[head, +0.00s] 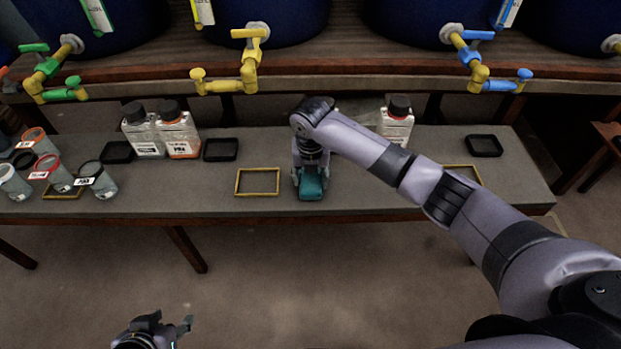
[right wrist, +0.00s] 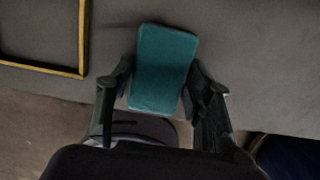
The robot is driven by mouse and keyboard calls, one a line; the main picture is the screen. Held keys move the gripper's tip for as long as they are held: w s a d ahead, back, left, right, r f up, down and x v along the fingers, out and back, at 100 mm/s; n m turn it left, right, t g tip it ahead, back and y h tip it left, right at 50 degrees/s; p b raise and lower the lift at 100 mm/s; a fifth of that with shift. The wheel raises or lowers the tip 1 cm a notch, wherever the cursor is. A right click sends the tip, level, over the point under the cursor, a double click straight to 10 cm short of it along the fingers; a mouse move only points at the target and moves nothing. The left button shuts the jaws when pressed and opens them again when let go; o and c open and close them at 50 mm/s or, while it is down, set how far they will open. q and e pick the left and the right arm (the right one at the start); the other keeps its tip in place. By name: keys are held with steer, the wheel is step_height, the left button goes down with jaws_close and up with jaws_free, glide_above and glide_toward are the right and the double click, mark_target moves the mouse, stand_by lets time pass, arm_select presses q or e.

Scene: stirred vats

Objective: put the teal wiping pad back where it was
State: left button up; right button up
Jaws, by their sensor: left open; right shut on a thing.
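The teal wiping pad (head: 312,188) is between the fingers of my right gripper (head: 311,178), near the front edge of the bench. In the right wrist view the pad (right wrist: 163,68) shows as a teal block, with the fingers of the right gripper (right wrist: 163,88) shut on its two sides. I cannot tell whether the pad touches the bench top. An empty yellow frame (head: 257,182) lies on the bench just left of the pad; part of it shows in the right wrist view (right wrist: 82,40). My left gripper (head: 172,328) is open and empty, low in front of the bench.
The bench (head: 370,200) also bears bottles (head: 178,133), several labelled cups (head: 52,170), black trays (head: 221,149) and another yellow frame (head: 463,174), partly hidden by my right arm. Blue vats with coloured taps (head: 250,60) stand on the shelf behind.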

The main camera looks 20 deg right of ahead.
steer(key=shift+f, duration=0.1)
steer(key=o, duration=1.1)
steer(key=shift+o, duration=0.2)
